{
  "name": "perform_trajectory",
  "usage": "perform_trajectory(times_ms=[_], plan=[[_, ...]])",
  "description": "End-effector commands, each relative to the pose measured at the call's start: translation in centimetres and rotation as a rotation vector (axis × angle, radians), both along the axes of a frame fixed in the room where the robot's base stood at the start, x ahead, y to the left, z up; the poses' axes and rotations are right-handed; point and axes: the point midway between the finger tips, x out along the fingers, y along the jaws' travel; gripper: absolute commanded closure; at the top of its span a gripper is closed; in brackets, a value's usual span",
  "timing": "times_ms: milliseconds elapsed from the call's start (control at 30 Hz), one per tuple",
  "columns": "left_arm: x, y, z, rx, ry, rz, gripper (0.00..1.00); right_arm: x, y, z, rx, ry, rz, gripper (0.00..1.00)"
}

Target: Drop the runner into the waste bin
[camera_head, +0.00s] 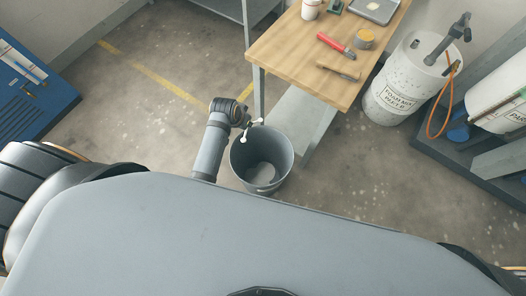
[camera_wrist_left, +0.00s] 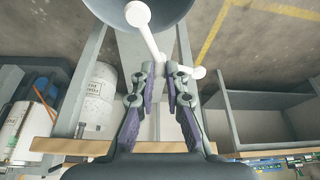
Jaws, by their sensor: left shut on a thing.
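The runner (camera_wrist_left: 151,38) is a white branched stick with round knobs. My left gripper (camera_wrist_left: 165,85) is shut on it, with the runner sticking out beyond the fingertips in the left wrist view. In the head view the runner's white knobs (camera_head: 244,139) show at the upper left rim of the bin, and my left gripper (camera_head: 248,127) is beside that rim. The waste bin (camera_head: 279,151) is a grey open bucket standing on the floor. Its edge also shows at the top of the left wrist view (camera_wrist_left: 106,9). Something pale shows at the bin's bottom. My right gripper is out of view.
A wooden workbench (camera_head: 291,61) stands behind the bin, with a red-handled tool (camera_head: 336,45), a brush-like tool (camera_head: 338,71) and a small tin (camera_head: 364,39) on it. White drums (camera_head: 393,90) stand at the right. The floor left of the bin is clear.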

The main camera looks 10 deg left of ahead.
Motion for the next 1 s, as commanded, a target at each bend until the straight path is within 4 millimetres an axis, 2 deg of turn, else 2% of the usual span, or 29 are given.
perform_trajectory(times_ms=[33,100,200,300,433,633,733,1000], plan=[[0.0,-0.5,-5.0,0.001,0.006,-0.101,0.99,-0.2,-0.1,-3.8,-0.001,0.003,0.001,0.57],[0.1,-1.3,-9.1,-0.001,0.003,-0.261,0.99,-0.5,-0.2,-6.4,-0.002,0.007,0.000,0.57],[0.0,-2.3,-14.2,-0.003,0.001,-0.476,0.99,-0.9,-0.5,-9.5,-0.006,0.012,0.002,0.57],[-0.1,-2.9,-17.8,-0.004,0.000,-0.643,0.99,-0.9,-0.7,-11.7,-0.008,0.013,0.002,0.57],[-0.2,-3.2,-20.0,-0.003,-0.002,-0.764,0.99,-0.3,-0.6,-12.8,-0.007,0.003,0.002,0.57],[-0.3,-3.4,-20.0,-0.003,-0.003,-0.797,0.99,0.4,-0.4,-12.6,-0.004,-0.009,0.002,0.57],[-0.3,-3.3,-20.5,-0.004,-0.003,-0.796,0.99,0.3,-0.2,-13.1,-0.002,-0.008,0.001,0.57],[-0.4,-3.3,-23.8,-0.003,-0.002,-0.794,0.99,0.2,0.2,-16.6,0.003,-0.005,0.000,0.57]])
